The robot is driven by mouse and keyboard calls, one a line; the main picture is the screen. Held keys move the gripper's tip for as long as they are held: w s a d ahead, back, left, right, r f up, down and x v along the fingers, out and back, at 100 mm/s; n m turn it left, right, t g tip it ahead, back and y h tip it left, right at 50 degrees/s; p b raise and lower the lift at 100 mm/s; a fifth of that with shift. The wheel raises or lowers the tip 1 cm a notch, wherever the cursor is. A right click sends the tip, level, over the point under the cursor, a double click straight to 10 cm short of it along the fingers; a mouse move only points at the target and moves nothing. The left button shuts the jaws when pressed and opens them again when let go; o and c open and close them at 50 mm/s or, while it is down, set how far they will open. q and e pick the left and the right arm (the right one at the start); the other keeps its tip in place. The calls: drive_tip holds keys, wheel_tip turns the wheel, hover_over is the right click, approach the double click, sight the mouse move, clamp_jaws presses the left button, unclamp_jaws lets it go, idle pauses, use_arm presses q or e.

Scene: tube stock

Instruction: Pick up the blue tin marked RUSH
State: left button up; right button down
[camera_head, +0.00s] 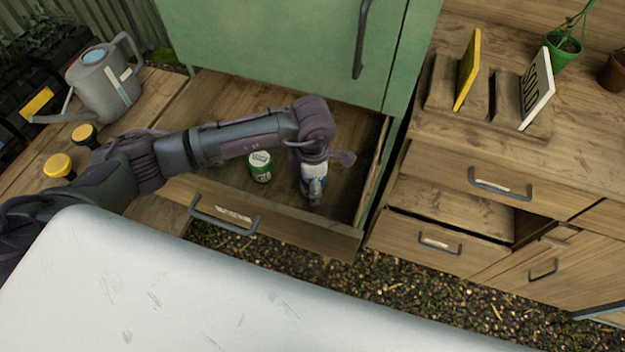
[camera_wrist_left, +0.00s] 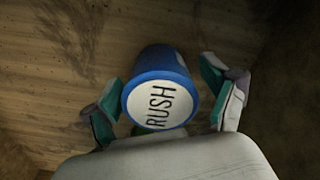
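The blue tin (camera_wrist_left: 160,103) has a white lid marked RUSH and stands upright on the wooden floor of the open drawer. In the head view its blue and white parts (camera_head: 306,181) show partly behind my left gripper (camera_head: 314,182), which reaches down over it. In the left wrist view the two fingers of my left gripper (camera_wrist_left: 166,100) are spread on either side of the tin. A gap shows between the tin and the right-hand finger; whether the left-hand finger touches it I cannot tell. My right gripper is not in view.
The drawer front (camera_head: 270,222) and the green cabinet (camera_head: 290,45) bound the space. A watering can (camera_head: 103,85) and two yellow-lidded jars are at left.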

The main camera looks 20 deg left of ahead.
use_arm(q)
drive_tip(key=c, duration=1.1)
drive_tip(key=shift+r, duration=0.1)
